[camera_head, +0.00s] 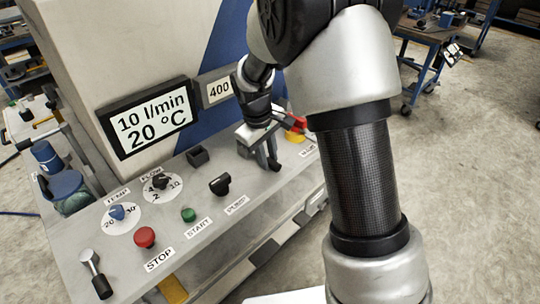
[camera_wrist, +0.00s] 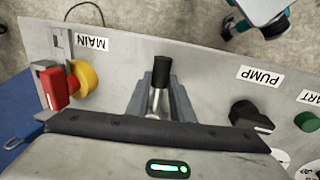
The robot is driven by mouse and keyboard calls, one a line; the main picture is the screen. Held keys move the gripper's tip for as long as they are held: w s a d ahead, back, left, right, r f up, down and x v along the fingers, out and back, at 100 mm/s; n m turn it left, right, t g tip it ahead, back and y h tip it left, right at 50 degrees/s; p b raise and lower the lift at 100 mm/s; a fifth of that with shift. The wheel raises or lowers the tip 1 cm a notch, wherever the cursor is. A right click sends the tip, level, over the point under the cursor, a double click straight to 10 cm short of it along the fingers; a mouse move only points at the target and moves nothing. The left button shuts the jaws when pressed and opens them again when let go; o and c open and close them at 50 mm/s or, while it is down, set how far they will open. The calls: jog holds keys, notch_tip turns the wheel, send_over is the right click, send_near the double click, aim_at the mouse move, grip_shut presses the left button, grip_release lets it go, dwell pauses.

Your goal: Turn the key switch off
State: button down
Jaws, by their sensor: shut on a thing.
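My gripper (camera_head: 268,162) is over the right part of the grey control panel (camera_head: 222,212). In the wrist view, its two fingers (camera_wrist: 160,104) are closed on the sides of a metal stem with a black cap (camera_wrist: 162,70). No label shows beside this stem; it may be the key switch, but the frames do not settle it. The cap sticks out past the fingers, towards the top of the picture. The foot of the stem is hidden by the fingers and hand. In the head view, my gripper hides most of it.
A red handle on a yellow base, marked MAIN (camera_wrist: 62,88), is left of my fingers in the wrist view. The black PUMP knob (camera_wrist: 250,116) and green START button (camera_wrist: 307,121) are to the right. A red STOP button (camera_head: 144,237) and dials are farther left on the panel.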

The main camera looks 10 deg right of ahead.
jog(key=shift+a, duration=0.15)
dwell(0.5)
jog(key=c, duration=1.6)
grip_release()
jog(key=shift+o, duration=0.2)
notch_tip(320, 180, up, 17)
jog(key=s+a+p, duration=0.2)
jog(key=shift+a, duration=0.4)
jog(key=shift+r, duration=0.1)
